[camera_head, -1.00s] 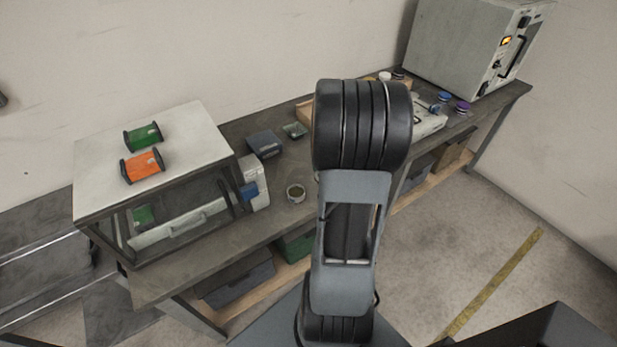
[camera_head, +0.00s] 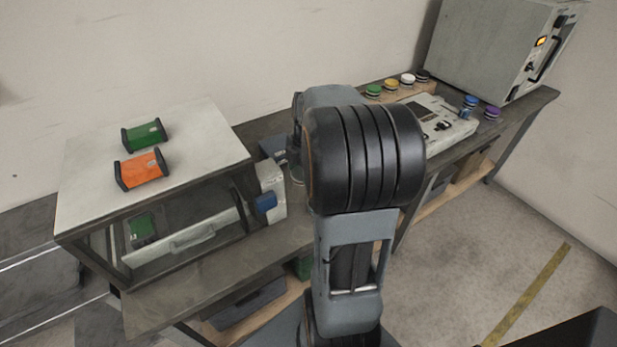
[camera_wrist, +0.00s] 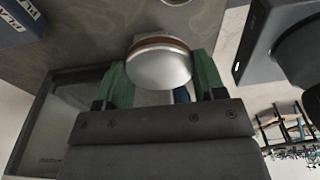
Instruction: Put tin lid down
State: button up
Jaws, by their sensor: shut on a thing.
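My gripper (camera_wrist: 160,80) has its green finger pads on either side of the tin lid (camera_wrist: 160,68) in the wrist view, shut on it. The lid is a round silver disc with a brownish rim, held above the grey bench top. Part of a round metal rim shows at the top edge of the wrist view, likely the tin. In the head view my arm hides the lid and most of the gripper. The tin (camera_head: 297,177) shows only in part beside my arm there.
A pale device (camera_head: 450,128), coloured round pieces and a large grey oven (camera_head: 490,45) stand right. A dark blue box (camera_wrist: 20,25) lies nearby.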

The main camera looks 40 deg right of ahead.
jog(key=w+d+f, duration=0.2)
jog(key=w+f, duration=0.1)
jog(key=w+d+f+p, duration=0.1)
jog(key=w+d+f, duration=0.1)
jog(key=w+f, duration=0.1)
jog(key=w+d+f, duration=0.2)
jog(key=w, duration=0.2)
jog(key=shift+w+f, duration=0.3)
jog(key=shift+f, duration=0.1)
jog(key=shift+w+f, duration=0.25)
jog(key=shift+f, duration=1.55)
jog(key=shift+f, duration=0.2)
jog(key=o, duration=0.9)
jog(key=shift+r, duration=0.1)
